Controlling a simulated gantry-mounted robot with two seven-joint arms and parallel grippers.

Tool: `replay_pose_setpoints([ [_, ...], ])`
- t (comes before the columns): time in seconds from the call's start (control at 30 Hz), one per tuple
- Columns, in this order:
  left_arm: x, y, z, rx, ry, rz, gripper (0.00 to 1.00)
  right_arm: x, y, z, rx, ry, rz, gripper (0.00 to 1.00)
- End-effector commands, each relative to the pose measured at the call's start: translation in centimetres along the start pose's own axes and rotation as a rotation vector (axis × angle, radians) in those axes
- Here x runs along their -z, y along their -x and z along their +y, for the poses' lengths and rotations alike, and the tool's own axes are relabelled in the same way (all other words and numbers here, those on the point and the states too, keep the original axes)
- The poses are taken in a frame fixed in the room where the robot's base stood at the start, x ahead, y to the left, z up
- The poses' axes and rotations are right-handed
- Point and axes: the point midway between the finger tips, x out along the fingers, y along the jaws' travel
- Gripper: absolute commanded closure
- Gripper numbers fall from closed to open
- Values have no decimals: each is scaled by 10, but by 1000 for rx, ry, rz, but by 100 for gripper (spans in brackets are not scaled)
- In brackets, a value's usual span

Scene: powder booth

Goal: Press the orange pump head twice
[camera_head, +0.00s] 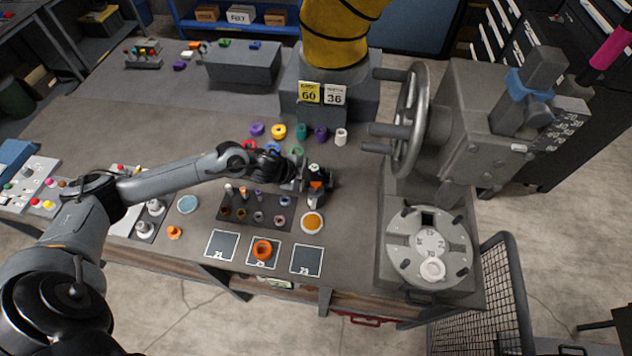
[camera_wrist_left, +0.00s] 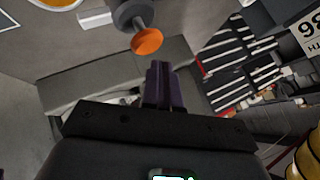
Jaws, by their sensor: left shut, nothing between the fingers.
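The orange pump head (camera_wrist_left: 147,41) is a round orange disc on a grey cylindrical body (camera_wrist_left: 130,14) in the left wrist view. In the head view a small patch of orange (camera_head: 316,184) shows beside my left gripper (camera_head: 312,174), and the gripper partly hides what is around it. My left gripper's dark fingers (camera_wrist_left: 161,70) are together and hold nothing. In the left wrist view their tips appear just below the orange disc, with a small gap in the picture; the depth between them is hard to tell. My right gripper is not in view.
A dish with orange contents (camera_head: 312,222) lies close to the gripper. A dark rack (camera_head: 240,214) with small parts is to its left. An orange ring (camera_head: 262,250) sits on the middle marked tile. A grey press with a handwheel (camera_head: 412,120) stands to the right.

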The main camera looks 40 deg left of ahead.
Motion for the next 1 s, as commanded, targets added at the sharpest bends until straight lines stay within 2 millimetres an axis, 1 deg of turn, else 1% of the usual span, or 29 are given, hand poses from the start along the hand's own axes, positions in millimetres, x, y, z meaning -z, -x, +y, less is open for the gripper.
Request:
replay_pose_setpoints([
  [0.17,6,8,-6,1,0,1,100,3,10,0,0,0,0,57],
  [0.4,18,24,-18,0,0,1,100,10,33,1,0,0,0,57],
  [0.57,24,33,-24,0,0,0,100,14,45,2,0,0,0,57],
  [0.67,26,35,-25,0,0,0,100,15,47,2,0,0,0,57],
  [1.0,25,34,-25,0,0,0,100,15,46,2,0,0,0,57],
])
